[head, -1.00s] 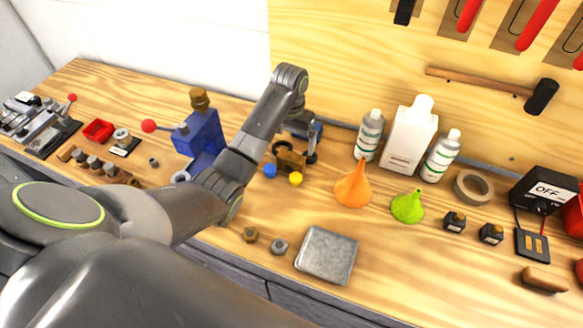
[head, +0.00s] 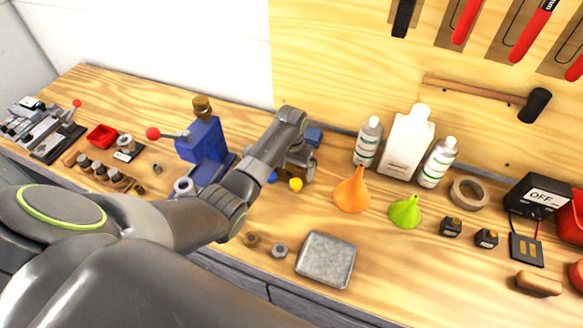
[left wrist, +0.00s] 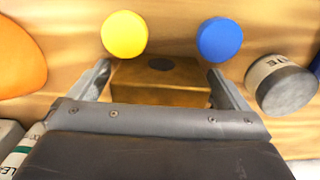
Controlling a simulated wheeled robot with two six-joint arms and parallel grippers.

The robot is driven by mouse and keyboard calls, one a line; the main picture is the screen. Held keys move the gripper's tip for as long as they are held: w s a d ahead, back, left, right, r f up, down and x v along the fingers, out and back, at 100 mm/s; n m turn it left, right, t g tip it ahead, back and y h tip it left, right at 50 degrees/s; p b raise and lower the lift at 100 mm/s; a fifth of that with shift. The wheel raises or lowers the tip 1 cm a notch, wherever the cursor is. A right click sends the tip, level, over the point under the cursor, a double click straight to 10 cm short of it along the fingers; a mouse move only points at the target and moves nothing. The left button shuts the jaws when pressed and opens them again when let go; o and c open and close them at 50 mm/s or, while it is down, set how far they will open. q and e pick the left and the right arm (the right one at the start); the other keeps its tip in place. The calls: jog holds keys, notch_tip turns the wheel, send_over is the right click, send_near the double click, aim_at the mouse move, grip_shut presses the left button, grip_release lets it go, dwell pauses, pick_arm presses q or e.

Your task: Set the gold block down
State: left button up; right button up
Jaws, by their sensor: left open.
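The gold block (left wrist: 158,88), with a dark round spot on it, lies between the fingers of my left gripper (left wrist: 158,68) in the left wrist view. The fingers are open, one on each side of the block, with only narrow gaps at most. In the head view my left gripper (head: 300,160) is low over the bench behind the yellow and blue round pieces, and my wrist hides most of the block. Whether the block's underside touches the bench cannot be seen clearly. My right gripper is not in view.
A yellow round piece (left wrist: 124,35) and a blue one (left wrist: 220,39) are close to the block. A grey-capped cylinder (left wrist: 282,85) is beside the right-hand finger. An orange funnel (head: 352,190) stands to the right, with bottles (head: 407,143) behind. A metal tray (head: 325,260) lies in front.

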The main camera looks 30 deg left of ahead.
pick_arm(q)
jog(key=c, duration=1.4)
jog(key=shift+r, duration=0.15)
jog(key=shift+c, duration=0.4)
